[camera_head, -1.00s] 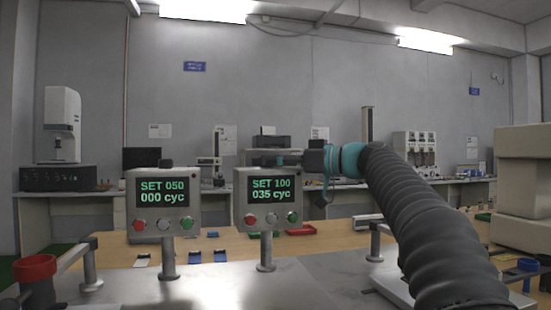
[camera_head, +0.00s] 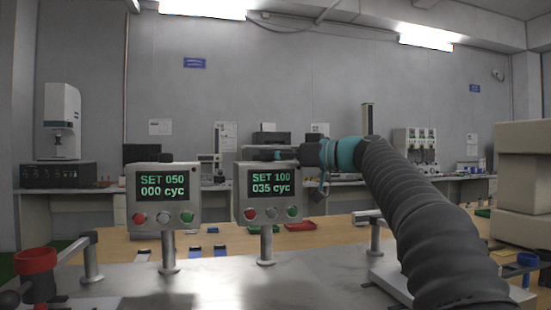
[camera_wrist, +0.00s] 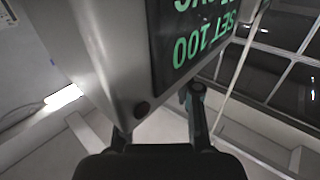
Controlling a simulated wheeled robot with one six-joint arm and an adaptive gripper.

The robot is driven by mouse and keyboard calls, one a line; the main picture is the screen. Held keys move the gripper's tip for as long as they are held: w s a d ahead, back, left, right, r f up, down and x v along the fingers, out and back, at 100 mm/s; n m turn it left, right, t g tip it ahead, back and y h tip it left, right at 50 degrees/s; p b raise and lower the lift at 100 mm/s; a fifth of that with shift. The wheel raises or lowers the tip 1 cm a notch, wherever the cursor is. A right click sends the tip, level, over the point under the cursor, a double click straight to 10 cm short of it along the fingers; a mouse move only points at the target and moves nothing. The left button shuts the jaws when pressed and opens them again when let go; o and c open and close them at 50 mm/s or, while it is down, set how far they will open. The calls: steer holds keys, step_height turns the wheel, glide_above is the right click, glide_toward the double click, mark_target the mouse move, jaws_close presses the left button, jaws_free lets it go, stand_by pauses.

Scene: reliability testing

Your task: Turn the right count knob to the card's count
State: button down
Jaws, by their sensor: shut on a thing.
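The right counter box (camera_head: 267,205) reads "SET 100" over "035 cyc". Its screen (camera_wrist: 195,40) appears upside down and close in the wrist view. My gripper (camera_head: 285,156) reaches in from the right at the top of this box, and its fingers (camera_wrist: 162,112) are at the box's top edge in the wrist view. It is shut on the right count knob, which is mostly hidden by the fingers and box. The left counter box (camera_head: 163,205) reads "SET 050" over "000 cyc", with a dark knob (camera_head: 166,162) on top. I cannot make out the count card.
Both boxes stand on short posts on a metal plate (camera_head: 215,280). Red, pale and green buttons line their fronts. A red cup-like part (camera_head: 36,262) is at the lower left. Stacked beige blocks (camera_head: 522,190) stand at the right.

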steer(key=m+t+b, duration=0.1)
steer(key=t+h+b, duration=0.1)
steer(key=m+t+h+b, duration=0.1)
steer(key=shift+s+a+f+m+t+b, duration=0.25)
steer(key=shift+s+m+t+b, duration=0.05)
steer(key=shift+s+t+b, duration=0.1)
steer(key=shift+a+r+m+t+h+b, duration=0.1)
steer(key=shift+m+t+h+b, duration=0.1)
steer(key=shift+m+t+h, duration=0.35)
steer(key=shift+a+r+m+t+h+b, duration=0.1)
steer(key=shift+m+t+h+b, duration=0.05)
steer(key=shift+m+t+h, duration=0.4)
steer(key=shift+s+r+m+t+h+p, duration=0.1)
steer(key=shift+r+m+t+h+p, duration=0.1)
steer(key=shift+m+t+h+p, duration=0.9)
steer(key=shift+h, duration=0.5)
steer(key=shift+a+m+t+h+p, duration=0.1)
steer(key=shift+m+t+h+p, duration=0.2)
steer(key=shift+m+h+p, duration=0.55)
steer(key=shift+f+h+p, duration=0.1)
steer(key=shift+h+p, duration=0.35)
steer(key=shift+p, duration=0.6)
